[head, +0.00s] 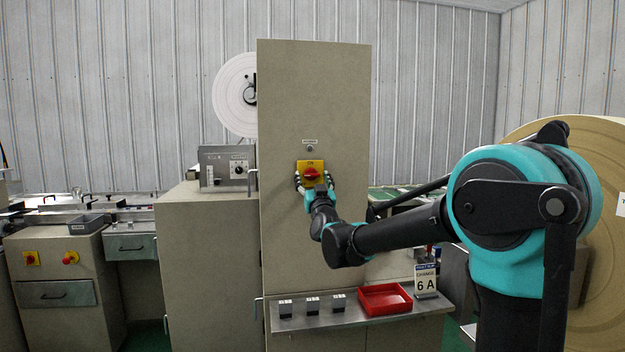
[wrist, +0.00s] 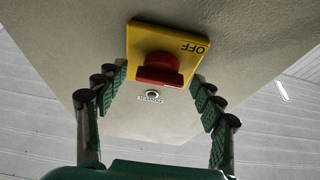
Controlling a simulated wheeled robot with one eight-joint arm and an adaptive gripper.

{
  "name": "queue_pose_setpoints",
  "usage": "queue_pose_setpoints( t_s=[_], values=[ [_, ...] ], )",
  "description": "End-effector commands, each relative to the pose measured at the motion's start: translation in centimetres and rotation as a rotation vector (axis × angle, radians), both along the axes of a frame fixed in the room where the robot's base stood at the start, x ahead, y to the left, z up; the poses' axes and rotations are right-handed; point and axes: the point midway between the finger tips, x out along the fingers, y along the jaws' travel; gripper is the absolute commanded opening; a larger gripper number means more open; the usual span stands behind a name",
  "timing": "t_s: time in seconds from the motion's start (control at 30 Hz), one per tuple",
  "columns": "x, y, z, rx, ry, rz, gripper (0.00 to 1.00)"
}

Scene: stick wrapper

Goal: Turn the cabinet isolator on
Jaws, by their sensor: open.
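The isolator is a yellow plate (wrist: 163,42) with a red rotary handle (wrist: 160,70), mounted on the front of the tall beige cabinet (head: 315,90). The word OFF shows on the plate in the wrist view, which sees the cabinet upside down. In the head view the plate (head: 310,164) and red handle (head: 310,174) sit just above my gripper (head: 312,182). My gripper (wrist: 163,92) is open, with one finger on each side of the red handle. Both fingers look apart from the handle. The handle's exact contact with anything is not visible.
A small labelled indicator (head: 310,148) is above the isolator. A control box (head: 227,168) stands to the left, and a large roll (head: 590,240) is at right.

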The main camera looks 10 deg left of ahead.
Motion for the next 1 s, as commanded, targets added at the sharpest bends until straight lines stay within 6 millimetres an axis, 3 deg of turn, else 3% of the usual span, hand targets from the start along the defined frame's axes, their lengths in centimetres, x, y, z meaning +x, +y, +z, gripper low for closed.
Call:
queue_pose_setpoints(
  t_s=[0.07, 0.43, 0.73, 1.0],
  values=[
    [-0.01, 0.0, 0.0, 0.0, 0.0, 0.0, 0.63],
    [-0.03, 0.0, -0.01, 0.0, 0.0, 0.0, 0.18],
    [-0.07, 0.08, -0.01, 0.037, 0.01, 0.001, 0.18],
    [-0.11, 0.26, -0.02, 0.194, 0.057, 0.003, 0.18]
  ],
)
